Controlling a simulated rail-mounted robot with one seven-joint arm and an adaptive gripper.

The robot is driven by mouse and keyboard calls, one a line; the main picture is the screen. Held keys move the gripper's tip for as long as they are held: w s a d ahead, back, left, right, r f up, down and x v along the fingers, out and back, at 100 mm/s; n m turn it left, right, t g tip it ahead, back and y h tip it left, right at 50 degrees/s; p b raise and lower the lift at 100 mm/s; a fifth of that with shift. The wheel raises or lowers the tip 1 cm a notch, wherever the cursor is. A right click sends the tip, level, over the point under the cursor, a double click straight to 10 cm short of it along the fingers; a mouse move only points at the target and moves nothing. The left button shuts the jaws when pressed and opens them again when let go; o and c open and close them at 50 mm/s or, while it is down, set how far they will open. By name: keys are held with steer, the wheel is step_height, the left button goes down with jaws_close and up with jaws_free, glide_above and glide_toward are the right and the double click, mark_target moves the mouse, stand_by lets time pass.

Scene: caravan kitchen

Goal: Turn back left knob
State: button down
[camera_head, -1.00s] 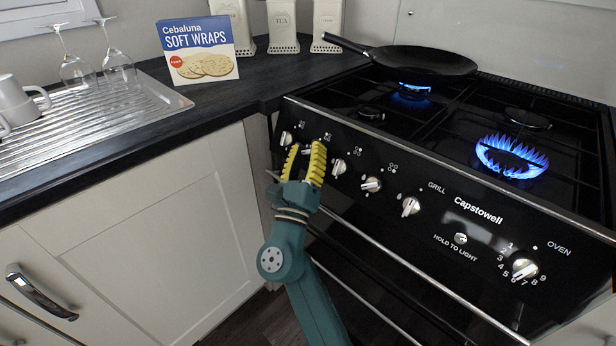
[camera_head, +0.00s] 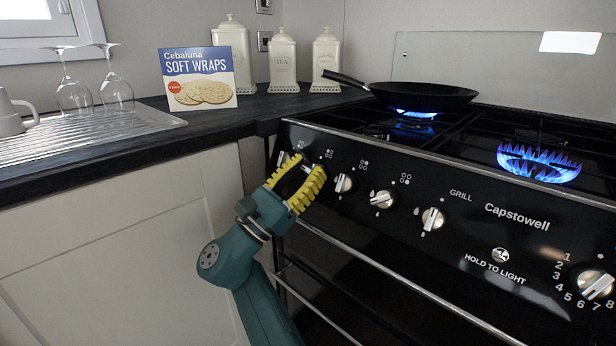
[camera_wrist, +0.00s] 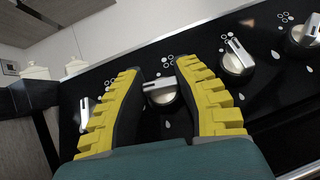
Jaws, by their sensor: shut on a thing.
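The black stove (camera_head: 470,225) has a row of silver knobs on its sloped front. My gripper (camera_head: 307,166), with yellow ridged fingers, is at the second knob from the left. In the wrist view that knob (camera_wrist: 162,92) sits between the two fingers, which are shut on it. The fingers hide most of it in the head view. The leftmost knob (camera_head: 283,158) is just left of the fingers. The third knob (camera_head: 343,183) is clear to the right. A blue flame (camera_head: 416,114) burns at the back left, under a black pan (camera_head: 422,95).
Another blue flame (camera_head: 538,163) burns at the front right. More knobs (camera_head: 382,199) follow to the right. A metal rail (camera_head: 400,280) runs below the panel. The wraps box (camera_head: 198,78), cream canisters (camera_head: 283,62) and upturned glasses (camera_head: 116,92) stand on the left worktop.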

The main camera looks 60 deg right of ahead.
steer(key=shift+s+r+m+g, duration=0.15)
steer(key=shift+m+g, duration=0.15)
steer(key=shift+m, duration=0.3)
steer(key=c, duration=0.7)
jaws_free()
steer(key=v, duration=0.7)
steer(key=shift+w+a, duration=0.2)
